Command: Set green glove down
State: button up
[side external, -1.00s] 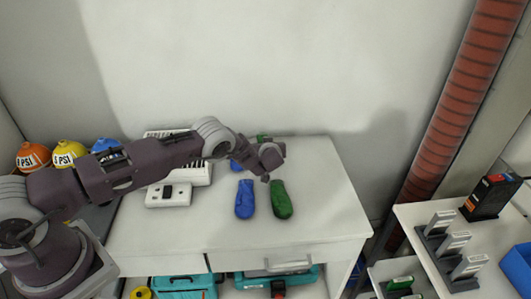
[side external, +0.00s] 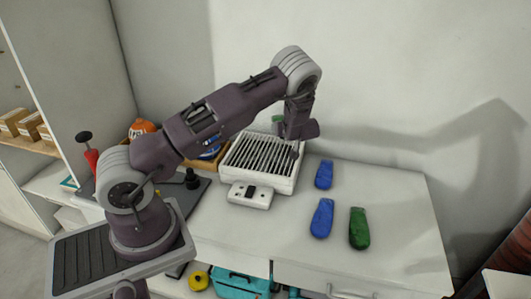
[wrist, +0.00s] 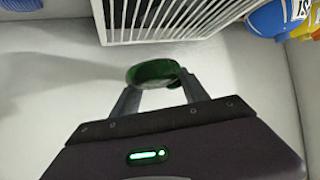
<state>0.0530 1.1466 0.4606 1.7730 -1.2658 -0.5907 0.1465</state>
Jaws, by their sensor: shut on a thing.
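My gripper (side external: 296,128) is shut on a green glove (side external: 278,120), held up behind the white grilled unit, near the wall. In the side external view the wrist hides much of this glove. In the wrist view the held green glove (wrist: 152,73) sits between the two fingertips (wrist: 158,80), over a pale surface. Another green glove (side external: 359,228) lies on the white table (side external: 400,210) at the right. A blue glove (side external: 322,217) lies just left of it, and a second blue glove (side external: 324,174) lies farther back.
A white grilled unit (side external: 262,162) stands on the table, with a small white box (side external: 250,195) in front. The wrist view shows the grille (wrist: 160,18) close by and blue and yellow round items (wrist: 275,18) at upper right. The table's right end is clear.

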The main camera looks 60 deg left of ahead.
aim_at(251, 151)
jog(key=s+a+r+n+g, duration=0.25)
jog(key=s+a, duration=0.35)
jog(key=s, duration=0.5)
jog(key=shift+n+g+y, duration=0.25)
jog(key=shift+y, duration=0.15)
jog(key=f, duration=0.9)
jog(key=shift+w+d+f, duration=0.1)
jog(key=shift+d+f, duration=0.1)
jog(key=shift+f, duration=0.2)
jog(key=shift+f, duration=0.1)
jog(key=o, duration=1.4)
jog(key=shift+c, duration=0.2)
